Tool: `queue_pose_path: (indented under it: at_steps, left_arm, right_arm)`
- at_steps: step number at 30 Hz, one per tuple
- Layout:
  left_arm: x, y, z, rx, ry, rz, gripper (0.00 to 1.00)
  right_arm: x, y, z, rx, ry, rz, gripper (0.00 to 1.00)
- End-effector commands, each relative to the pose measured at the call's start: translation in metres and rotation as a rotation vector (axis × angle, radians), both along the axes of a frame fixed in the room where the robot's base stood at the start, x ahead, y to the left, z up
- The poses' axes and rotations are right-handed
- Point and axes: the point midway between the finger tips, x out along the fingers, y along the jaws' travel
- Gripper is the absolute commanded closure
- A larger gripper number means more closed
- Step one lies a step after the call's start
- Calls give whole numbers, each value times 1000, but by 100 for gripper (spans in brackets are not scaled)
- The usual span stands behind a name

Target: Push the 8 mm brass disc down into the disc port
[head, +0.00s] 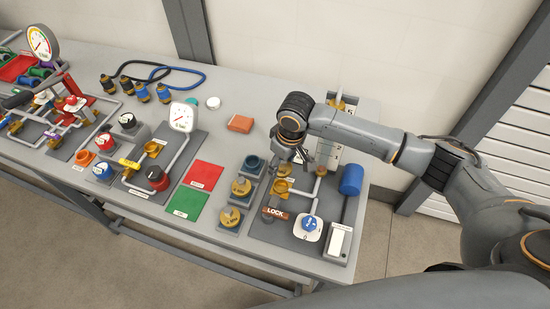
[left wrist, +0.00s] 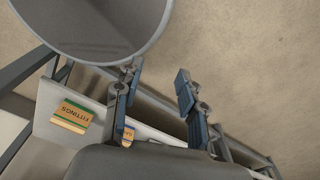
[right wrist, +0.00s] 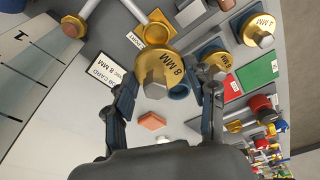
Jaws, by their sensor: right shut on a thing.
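My right gripper (head: 293,158) is over the grey skid plate (head: 262,232). In the right wrist view the right gripper (right wrist: 168,78) is shut on the brass disc marked 8 MM (right wrist: 160,65), which has a hex stub. In the head view the disc is hard to make out under the gripper. The disc port, a yellow-brass ring (head: 282,187), lies just below the gripper. In the right wrist view the port (right wrist: 156,34) shows just beyond the disc, with a PORT label; the disc appears apart from it. My left gripper (left wrist: 157,76) is open and empty, away from the skid.
Two more brass discs (head: 241,187) (head: 230,217) sit in holders beside an empty teal holder (head: 253,164). A LOCK tag (head: 275,213), blue knob (head: 310,224) and blue cylinder (head: 351,179) stand nearby. A job card (right wrist: 107,75) reads DISC 8 MM.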

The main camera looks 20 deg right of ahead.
Motion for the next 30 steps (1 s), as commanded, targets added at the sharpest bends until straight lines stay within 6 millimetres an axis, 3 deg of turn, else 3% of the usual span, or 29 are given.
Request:
queue_pose_path:
  at_steps: [12,26,30]
  left_arm:
    - [28,14,-19,15,-38,-1,60]
    - [15,8,-66,9,-18,1,60]
    - [14,7,-59,8,-18,0,60]
  right_arm:
    - [2,-3,-24,1,-1,4,82]
    - [2,-3,-64,2,-2,4,82]
    - [2,-3,-57,2,-2,4,82]
